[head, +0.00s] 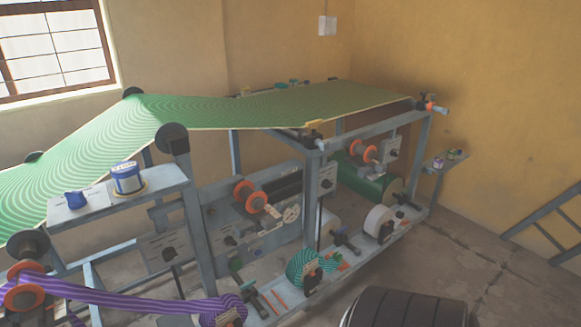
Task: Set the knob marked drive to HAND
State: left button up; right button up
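Several dark knobs or handles sit on grey plates along a blue-grey machine frame. One plate with a dark knob (326,183) is on the middle post. Another dark knob (391,154) is on a plate at the back right. A plate at the lower left holds another dark knob (170,252), and one more knob (230,241) is right of it. The lettering is too small to read, so I cannot tell which is marked drive or where it points. Neither of my grippers is in view.
A green patterned sheet (270,108) runs over the frame. A shelf (100,211) at left bears a blue knob-like piece (75,200) and a blue-and-white can (127,179). A purple striped band (120,298) crosses the lower left. Open floor (480,260) lies at right.

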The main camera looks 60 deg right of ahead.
aim_at(229, 241)
jog(key=z, duration=1.6)
